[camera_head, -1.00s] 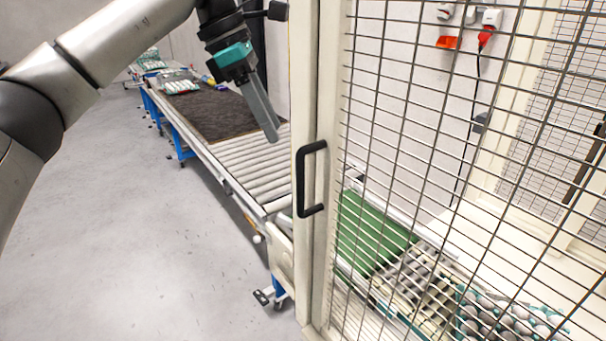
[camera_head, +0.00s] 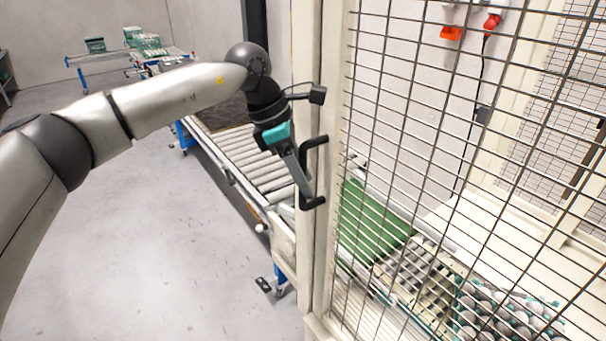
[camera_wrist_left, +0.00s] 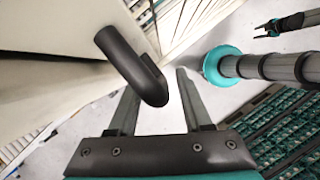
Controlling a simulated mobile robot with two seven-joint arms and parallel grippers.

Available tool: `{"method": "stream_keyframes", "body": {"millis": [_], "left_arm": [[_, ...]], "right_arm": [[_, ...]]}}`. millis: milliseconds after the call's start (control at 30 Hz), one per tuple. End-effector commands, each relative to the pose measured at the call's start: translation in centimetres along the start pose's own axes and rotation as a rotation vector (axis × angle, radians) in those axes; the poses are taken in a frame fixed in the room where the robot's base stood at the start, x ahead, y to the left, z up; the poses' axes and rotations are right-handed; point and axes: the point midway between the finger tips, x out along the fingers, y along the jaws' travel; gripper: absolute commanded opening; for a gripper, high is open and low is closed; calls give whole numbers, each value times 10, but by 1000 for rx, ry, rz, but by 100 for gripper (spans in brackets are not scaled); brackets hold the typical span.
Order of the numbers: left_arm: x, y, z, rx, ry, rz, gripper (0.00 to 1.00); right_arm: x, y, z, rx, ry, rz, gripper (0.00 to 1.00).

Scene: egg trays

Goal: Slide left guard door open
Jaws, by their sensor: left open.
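The left guard door (camera_head: 318,240) is a cream-framed mesh panel, and it stands upright at the middle of the head view. Its black handle (camera_head: 322,170) is a vertical bar on the cream post. My left gripper (camera_head: 303,188) is open at the handle, its fingers pointing down and overlapping the bar in the head view. In the left wrist view the handle (camera_wrist_left: 137,68) shows between the two open fingers of the left gripper (camera_wrist_left: 158,85). Whether a finger touches it I cannot tell. A small dark gripper (camera_wrist_left: 278,27), seemingly my right one, shows at the top right there.
A roller conveyor (camera_head: 245,160) runs behind the post on the left. Behind the mesh are a green belt (camera_head: 370,220) and trays of eggs (camera_head: 505,312). A table with trays (camera_head: 145,48) stands far back. The grey floor at left is clear.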

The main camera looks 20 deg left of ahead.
Motion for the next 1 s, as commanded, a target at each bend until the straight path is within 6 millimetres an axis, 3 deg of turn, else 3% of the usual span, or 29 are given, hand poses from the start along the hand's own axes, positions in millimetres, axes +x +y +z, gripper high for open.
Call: {"method": "stream_keyframes", "body": {"millis": [67,500,1000], "left_arm": [[0,0,0,0,0,0,47],[0,0,0,0,0,-1,0],[-1,0,0,0,0,0,0]], "right_arm": [[0,0,0,0,0,0,50],[0,0,0,0,0,0,50],[0,0,0,0,0,0,50]]}}
